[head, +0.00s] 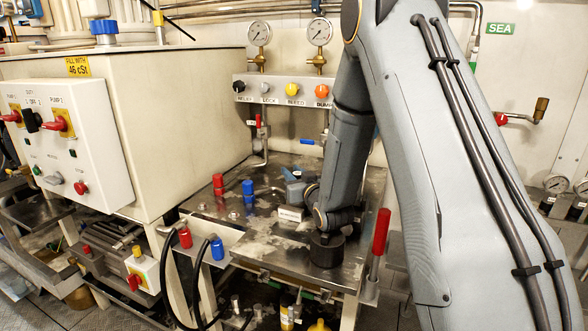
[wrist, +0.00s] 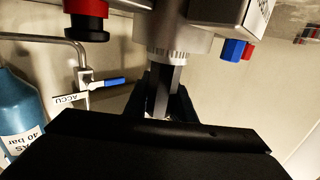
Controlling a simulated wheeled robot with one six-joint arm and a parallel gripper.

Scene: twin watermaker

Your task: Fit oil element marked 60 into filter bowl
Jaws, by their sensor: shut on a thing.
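In the wrist view my gripper (wrist: 163,100) is shut on a dark, flat-sided stem (wrist: 168,76). The stem meets a grey round part (wrist: 180,38) with a toothed rim, and I cannot tell whether the two are one piece. In the head view my black gripper (head: 327,250) hangs over the front right of the metal bench top, its fingertips hidden. No mark 60 is readable, so I cannot tell whether the held thing is the oil element. I cannot make out the filter bowl for certain.
A red handle (head: 381,231) stands right of my gripper. Red (head: 218,185) and blue (head: 248,190) fittings stand on the bench top (head: 262,222). A knob panel (head: 285,91) is behind. The wrist view shows a blue-handled valve (wrist: 100,82) and a blue bottle (wrist: 18,110) at left.

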